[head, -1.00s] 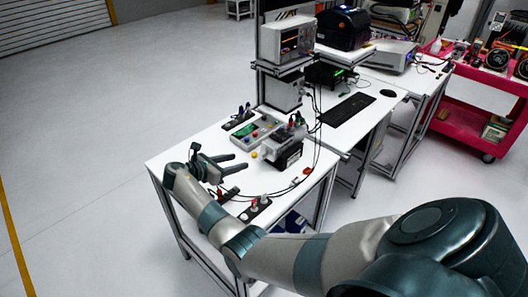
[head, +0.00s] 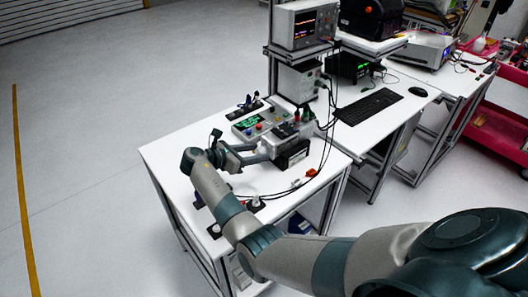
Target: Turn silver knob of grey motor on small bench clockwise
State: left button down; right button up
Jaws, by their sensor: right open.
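The grey motor (head: 283,137) sits on a black block (head: 294,156) on the small white bench (head: 172,150). My right gripper (head: 258,152) is at the left side of the motor. Its two fingers are apart and point right toward the motor, with the tips close to its near end. The silver knob cannot be made out; the fingers appear to cover that end of the motor. Whether the fingertips touch anything is too small to tell. My left gripper is out of view.
A control box with coloured buttons (head: 251,129) stands just behind the gripper. Black cables run along the bench's right side, near an orange connector (head: 311,172). An oscilloscope (head: 303,24) sits on a rack behind. The bench's left part is clear.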

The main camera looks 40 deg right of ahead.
jog(key=shift+d+f, duration=0.1)
dwell(0.3)
jog(key=c, duration=1.1)
jog(key=shift+o, duration=0.2)
